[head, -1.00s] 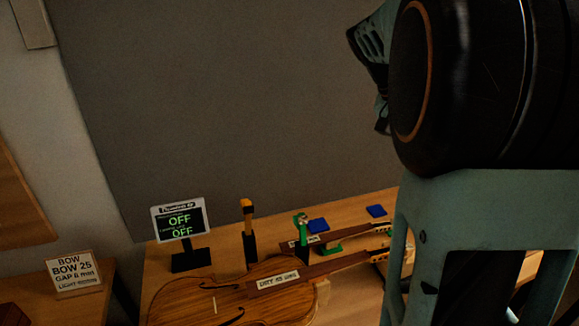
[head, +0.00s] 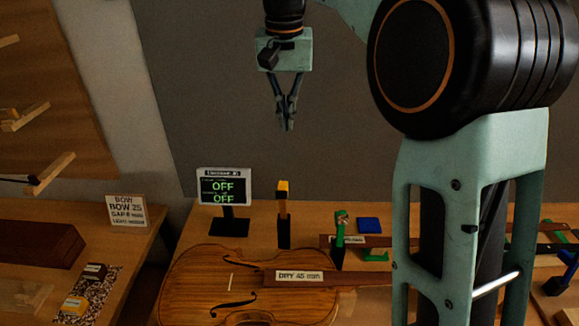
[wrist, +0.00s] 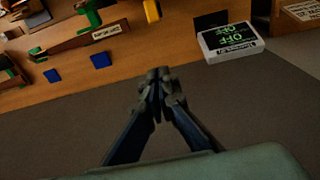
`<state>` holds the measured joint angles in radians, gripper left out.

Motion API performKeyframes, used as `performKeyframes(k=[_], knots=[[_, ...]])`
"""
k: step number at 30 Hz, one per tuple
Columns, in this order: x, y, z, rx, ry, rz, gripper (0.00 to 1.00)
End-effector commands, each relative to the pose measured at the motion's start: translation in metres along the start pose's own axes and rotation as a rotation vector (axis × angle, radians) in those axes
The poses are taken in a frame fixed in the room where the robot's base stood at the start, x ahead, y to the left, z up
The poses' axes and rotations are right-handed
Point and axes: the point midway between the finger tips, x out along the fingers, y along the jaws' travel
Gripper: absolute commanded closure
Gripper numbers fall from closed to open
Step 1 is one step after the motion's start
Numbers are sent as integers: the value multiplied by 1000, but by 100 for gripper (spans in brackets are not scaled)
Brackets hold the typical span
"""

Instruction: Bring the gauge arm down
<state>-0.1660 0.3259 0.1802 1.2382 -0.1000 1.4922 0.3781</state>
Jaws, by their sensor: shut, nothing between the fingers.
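A black upright post with a yellow-orange top (head: 283,214) stands on the bench behind the violin; it looks like the gauge arm, standing up. Its yellow tip (wrist: 152,10) shows at the top edge of the wrist view. A small display (head: 223,188) beside it on the left reads OFF on two lines; it also shows upside down in the wrist view (wrist: 230,40). My gripper (head: 287,127) is shut and empty, pointing down, well above the post and apart from it. Its closed fingertips (wrist: 160,74) show in the wrist view.
The violin (head: 245,285) lies in front, with a DRY label on it. A green clamp-like piece (head: 340,240) and a blue pad (head: 369,224) are to the right. A BOW 25 sign (head: 126,212) stands on the left table. The air around my gripper is clear.

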Motion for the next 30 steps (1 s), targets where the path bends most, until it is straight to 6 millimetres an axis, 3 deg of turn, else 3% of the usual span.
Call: performKeyframes(k=[4,8,18,30], knots=[[7,-5,1,-8,-3,-8,100],[26,-4,1,-7,-4,-7,100],[100,-4,2,-6,-6,-6,100],[108,-4,37,-6,-2,-7,100]])
